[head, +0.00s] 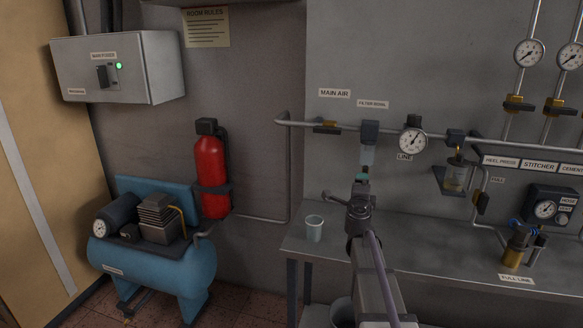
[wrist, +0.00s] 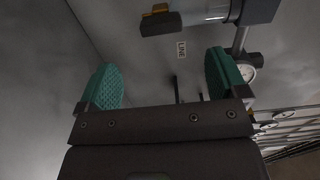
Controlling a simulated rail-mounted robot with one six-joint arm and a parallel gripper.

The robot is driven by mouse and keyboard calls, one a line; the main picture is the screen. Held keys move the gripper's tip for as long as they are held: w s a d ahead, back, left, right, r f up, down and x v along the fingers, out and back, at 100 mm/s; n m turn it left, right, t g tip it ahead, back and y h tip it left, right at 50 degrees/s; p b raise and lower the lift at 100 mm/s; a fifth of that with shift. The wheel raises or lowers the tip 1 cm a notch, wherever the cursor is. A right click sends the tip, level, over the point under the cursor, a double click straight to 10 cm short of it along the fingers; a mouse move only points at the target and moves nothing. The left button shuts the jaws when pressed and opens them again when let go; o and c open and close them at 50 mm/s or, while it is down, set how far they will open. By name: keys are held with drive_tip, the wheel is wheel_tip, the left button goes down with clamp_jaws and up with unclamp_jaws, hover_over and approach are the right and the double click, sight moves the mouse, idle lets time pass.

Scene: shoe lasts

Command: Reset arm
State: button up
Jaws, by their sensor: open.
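My gripper (head: 361,178) is raised in front of the grey wall above the bench, just below the clear bowl of the filter unit (head: 368,140) in the head view. In the wrist view my gripper (wrist: 164,80) shows two green ribbed fingertips spread wide apart, with nothing between them. A clear bowl (wrist: 205,11) with a dark end and a yellow-and-black fitting (wrist: 160,20) crosses the top of the wrist view, beyond the fingertips. I cannot tell how far the fingertips are from the bowl.
A round gauge (head: 412,141) sits on the pipe right of the filter.

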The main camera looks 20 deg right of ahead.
drive_tip(key=s+a+f+n+g+y, duration=0.2)
drive_tip(key=s+a+f+n+y, duration=0.15)
drive_tip(key=a+n+y, duration=0.55)
drive_tip(key=s+a+f+n+g+y, duration=0.25)
drive_tip(key=a+f+n+y, duration=0.2)
drive_tip(key=a+n, duration=0.45)
drive_tip(key=s+a+f+n+g+h+p, duration=0.1)
drive_tip(key=s+a+g, duration=0.4)
drive_tip(key=s, duration=0.6)
drive_tip(key=s+a+f+n+g+h+p, duration=0.2)
drive_tip(key=s+a+f+n+g, duration=0.3)
drive_tip(key=s, duration=0.6)
drive_tip(key=shift+s+g+h, duration=0.3)
drive_tip(key=shift+g+h, duration=0.15)
drive_tip(key=shift+h, duration=0.2)
drive_tip(key=shift+a, duration=0.1)
drive_tip(key=shift+c, duration=0.2)
